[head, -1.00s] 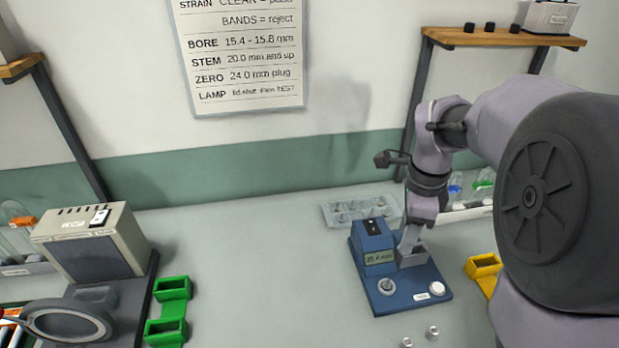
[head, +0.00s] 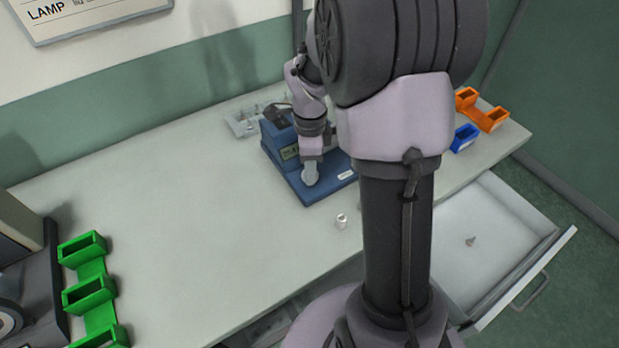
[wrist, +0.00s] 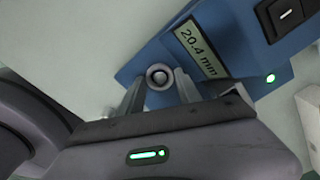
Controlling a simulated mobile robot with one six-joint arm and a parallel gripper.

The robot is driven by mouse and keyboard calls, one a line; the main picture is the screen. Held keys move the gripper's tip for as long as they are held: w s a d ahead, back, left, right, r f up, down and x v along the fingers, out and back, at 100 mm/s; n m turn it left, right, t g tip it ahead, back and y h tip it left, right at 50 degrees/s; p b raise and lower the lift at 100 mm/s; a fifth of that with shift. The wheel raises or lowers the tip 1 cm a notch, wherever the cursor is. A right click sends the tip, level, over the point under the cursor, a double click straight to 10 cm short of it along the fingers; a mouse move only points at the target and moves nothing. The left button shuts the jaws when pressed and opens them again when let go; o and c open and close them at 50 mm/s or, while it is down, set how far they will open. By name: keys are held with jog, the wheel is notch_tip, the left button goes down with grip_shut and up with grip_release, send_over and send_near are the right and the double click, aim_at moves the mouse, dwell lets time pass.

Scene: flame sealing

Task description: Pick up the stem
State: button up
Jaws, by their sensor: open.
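My gripper (wrist: 159,88) is open, its fingers on either side of a small round piece (wrist: 159,75) with a pale rim and dark centre. This piece stands by the corner of the blue gauge (wrist: 143,64), whose display (wrist: 197,50) reads 20.4 mm. I cannot tell whether it is the stem or a fitting of the gauge. Contact with the fingers is not clear. In the head view my gripper (head: 310,174) is low over the front of the blue gauge (head: 283,160) and hides what is beneath it.
A small white cylindrical piece (head: 341,222) stands on the bench in front of the gauge. Green bins (head: 90,292) are at left; blue (head: 464,138) and orange (head: 491,119) bins at right. An open drawer (head: 510,215) holds a small grey cone (head: 470,241). The bench's left middle is clear.

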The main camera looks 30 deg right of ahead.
jog(key=shift+r, duration=0.15)
jog(key=shift+c, duration=0.4)
grip_shut()
jog(key=shift+r, duration=0.1)
